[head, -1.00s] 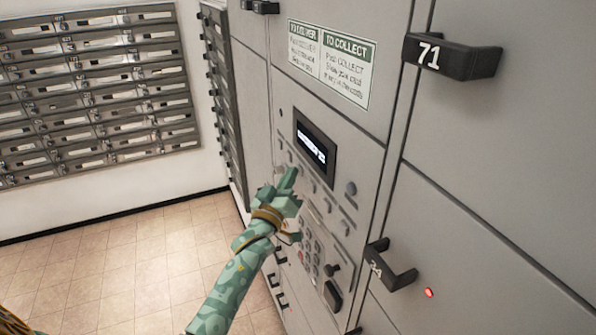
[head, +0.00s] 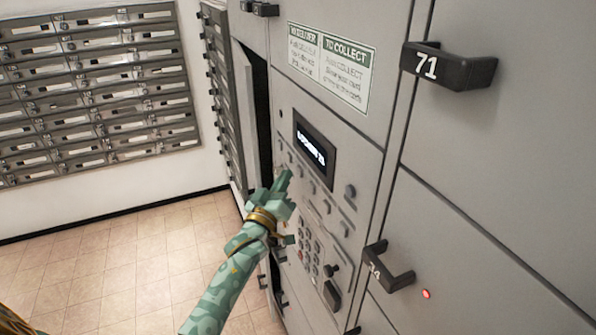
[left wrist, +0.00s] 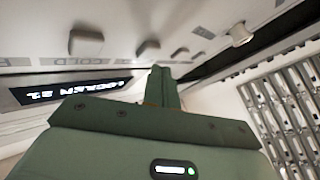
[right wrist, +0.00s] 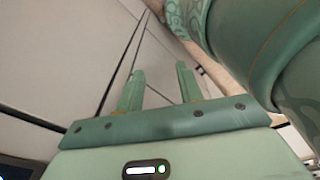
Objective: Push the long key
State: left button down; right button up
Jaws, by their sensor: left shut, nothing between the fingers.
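I cannot tell which one is meant. My left gripper (head: 284,177) is shut and empty, its fingertips in front of the left part of that row and partly hiding it. In the left wrist view my shut fingers (left wrist: 161,82) point toward the panel, with several keys (left wrist: 147,47) beyond. Contact cannot be told. My right gripper (right wrist: 159,82) is open and empty in the right wrist view, facing grey locker doors, and is out of the head view.
A keypad (head: 312,250) is lower on the panel. Locker handles 71 (head: 450,66) and 74 (head: 388,268) stick out at right. A tall locker door left of the panel stands ajar, showing a dark gap (head: 257,110). Mailboxes (head: 95,85) line the far wall; the tiled floor (head: 110,275) is clear.

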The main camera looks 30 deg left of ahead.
pick_arm(q)
jog(key=shift+s+a+p, duration=1.25)
jog(key=shift+s+a, duration=0.35)
jog(key=shift+s, duration=0.3)
